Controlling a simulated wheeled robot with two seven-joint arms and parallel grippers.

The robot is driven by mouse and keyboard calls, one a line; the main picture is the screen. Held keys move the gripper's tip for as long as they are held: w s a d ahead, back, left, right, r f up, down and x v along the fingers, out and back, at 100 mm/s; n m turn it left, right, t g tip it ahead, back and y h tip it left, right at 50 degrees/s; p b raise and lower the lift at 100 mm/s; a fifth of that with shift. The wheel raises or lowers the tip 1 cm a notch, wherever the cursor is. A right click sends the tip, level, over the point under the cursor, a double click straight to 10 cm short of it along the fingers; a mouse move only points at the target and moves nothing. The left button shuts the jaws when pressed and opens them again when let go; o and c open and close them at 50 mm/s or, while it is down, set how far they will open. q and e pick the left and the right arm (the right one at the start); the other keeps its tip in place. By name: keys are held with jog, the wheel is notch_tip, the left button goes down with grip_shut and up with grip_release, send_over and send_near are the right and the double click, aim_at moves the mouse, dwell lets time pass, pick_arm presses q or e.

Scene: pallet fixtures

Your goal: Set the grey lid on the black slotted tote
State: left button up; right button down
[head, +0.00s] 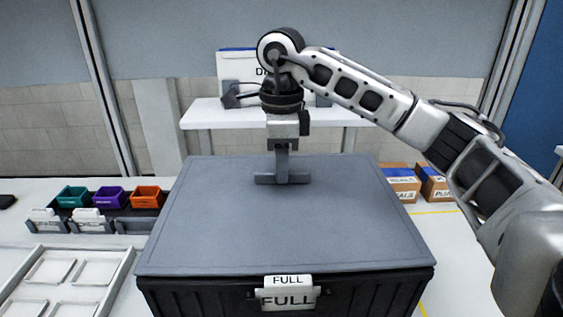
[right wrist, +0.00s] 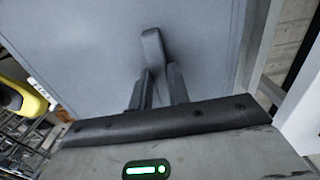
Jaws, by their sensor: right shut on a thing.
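The grey lid (head: 290,225) is a wide flat panel that lies over the black slotted tote (head: 205,295) and covers its opening from my view. The lid's front edge lines up closely with the tote's front rim; I cannot tell whether it is fully seated all round. My right gripper (head: 282,170) is above the rear part of the lid, shut on its raised grey handle. In the right wrist view, the two dark fingers (right wrist: 158,85) close on the handle (right wrist: 152,48), with the lid (right wrist: 85,40) behind. My left gripper is not in view.
At left are teal (head: 73,196), purple (head: 108,196) and orange (head: 146,195) bins, and a white divided tray (head: 55,280). Cardboard boxes (head: 402,186) stand at right, and a white table (head: 205,113) behind. A white FULL label (head: 288,299) marks the tote's front.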

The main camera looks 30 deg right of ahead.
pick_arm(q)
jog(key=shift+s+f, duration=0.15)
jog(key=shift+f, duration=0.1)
pick_arm(e)
jog(key=shift+f, duration=0.2)
pick_arm(q)
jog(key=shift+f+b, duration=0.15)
jog(key=shift+b, duration=0.2)
pick_arm(e)
jog(key=shift+f, duration=0.3)
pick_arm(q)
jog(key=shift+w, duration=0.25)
pick_arm(e)
jog(key=c, duration=1.3)
grip_release()
jog(key=shift+o, duration=0.2)
pick_arm(q)
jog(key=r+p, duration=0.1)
jog(key=p, duration=0.1)
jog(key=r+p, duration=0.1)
jog(key=p, duration=0.1)
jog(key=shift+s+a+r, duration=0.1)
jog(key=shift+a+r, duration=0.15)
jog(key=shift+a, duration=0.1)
pick_arm(e)
notch_tip(320, 180, up, 16)
